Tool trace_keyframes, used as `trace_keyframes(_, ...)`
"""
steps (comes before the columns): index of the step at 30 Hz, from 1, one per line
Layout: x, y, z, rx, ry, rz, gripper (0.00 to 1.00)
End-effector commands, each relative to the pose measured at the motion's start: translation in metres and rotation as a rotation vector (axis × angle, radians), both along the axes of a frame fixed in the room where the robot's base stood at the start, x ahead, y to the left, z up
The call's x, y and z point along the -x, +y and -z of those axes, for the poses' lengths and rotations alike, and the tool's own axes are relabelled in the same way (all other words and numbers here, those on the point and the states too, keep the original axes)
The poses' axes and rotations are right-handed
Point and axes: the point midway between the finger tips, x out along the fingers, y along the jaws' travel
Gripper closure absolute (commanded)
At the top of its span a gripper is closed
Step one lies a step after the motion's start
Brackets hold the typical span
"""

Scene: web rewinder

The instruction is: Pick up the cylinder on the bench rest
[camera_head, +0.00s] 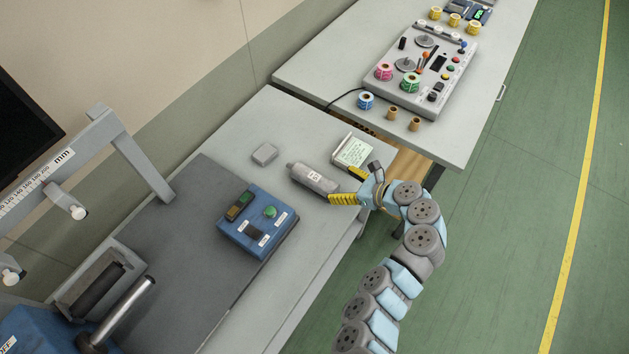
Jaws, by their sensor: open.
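A grey cylinder (313,179) with a pale label lies on its side on the near bench (270,115), toward its far right part. Any rest under it cannot be made out at this size. My gripper (339,184), with yellow striped fingers, is just to the right of the cylinder's right end. The fingers are open and spread to either side of that end. I see no clear contact with it, and nothing is held.
A small grey block (265,153) lies left of the cylinder. A card in a holder (353,151) stands behind my gripper. A blue control box (258,224) is in front on a dark mat (190,250). A second table (340,55) holds a grey panel and tape rolls.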

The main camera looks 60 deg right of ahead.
Motion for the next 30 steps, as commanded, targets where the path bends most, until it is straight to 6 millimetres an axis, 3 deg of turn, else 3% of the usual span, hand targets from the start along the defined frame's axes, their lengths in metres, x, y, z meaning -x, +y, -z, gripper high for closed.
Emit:
trace_keyframes(6,-0.029,-0.002,0.016,-0.002,-0.001,-0.004,0.09)
trace_keyframes(16,-0.043,-0.003,0.023,-0.001,-0.001,-0.002,0.09)
trace_keyframes(22,-0.067,0.002,0.036,-0.006,-0.001,-0.006,0.09)
trace_keyframes(30,-0.082,-0.003,0.045,-0.001,0.0,-0.003,0.09)
